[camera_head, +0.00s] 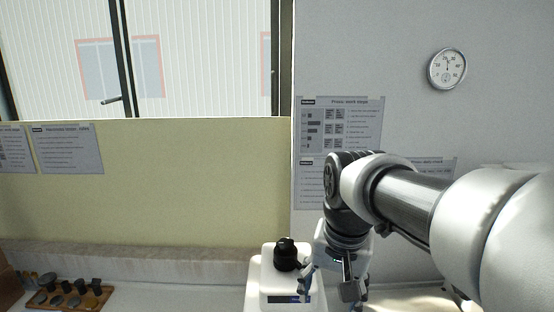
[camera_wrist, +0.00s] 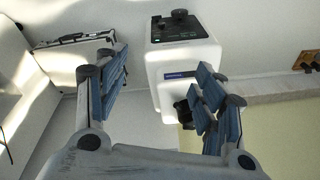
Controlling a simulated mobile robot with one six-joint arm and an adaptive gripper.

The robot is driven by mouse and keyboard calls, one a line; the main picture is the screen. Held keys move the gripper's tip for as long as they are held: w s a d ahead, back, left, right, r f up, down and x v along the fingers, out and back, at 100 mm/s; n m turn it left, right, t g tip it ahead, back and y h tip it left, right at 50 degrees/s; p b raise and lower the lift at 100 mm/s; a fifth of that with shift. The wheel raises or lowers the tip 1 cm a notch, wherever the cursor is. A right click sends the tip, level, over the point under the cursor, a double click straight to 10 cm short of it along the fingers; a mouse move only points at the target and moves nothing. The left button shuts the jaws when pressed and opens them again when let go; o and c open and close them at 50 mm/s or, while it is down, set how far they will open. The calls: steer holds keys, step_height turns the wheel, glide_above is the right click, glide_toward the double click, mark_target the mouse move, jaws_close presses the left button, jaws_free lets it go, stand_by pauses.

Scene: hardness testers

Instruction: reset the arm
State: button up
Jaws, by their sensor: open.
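My arm reaches in from the right in the head view. My gripper (camera_head: 333,287) hangs at its end, pointing down, beside the right side of a white tester (camera_head: 262,290) with a black knob (camera_head: 286,254) on top. In the wrist view my gripper (camera_wrist: 160,95) is open, its blue-padded fingers wide apart with nothing between the pads. The white tester (camera_wrist: 183,62) shows beyond the fingers there, partly hidden by the right finger. I cannot tell whether a finger touches it.
A wooden rack (camera_head: 75,297) with several dark pieces stands on the counter (camera_head: 165,297) at the left. An open case (camera_wrist: 72,52) lies at the upper left of the wrist view. A wall with posters (camera_head: 338,125) and a round gauge (camera_head: 447,68) stands behind. The counter between rack and tester is clear.

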steer(key=s+d+f+n+t+b, duration=0.1)
steer(key=s+d+f+n+b, duration=0.1)
steer(key=s+f+b, duration=0.3)
steer(key=s+d+f+n+t+b, duration=0.1)
steer(key=s+f+b, duration=0.4)
steer(key=s+f, duration=0.6)
steer(key=shift+s+d+f+n, duration=0.2)
steer(key=shift+s+d+n, duration=0.2)
steer(key=shift+s+d, duration=0.45)
steer(key=shift+s+a, duration=0.1)
steer(key=shift+c, duration=0.4)
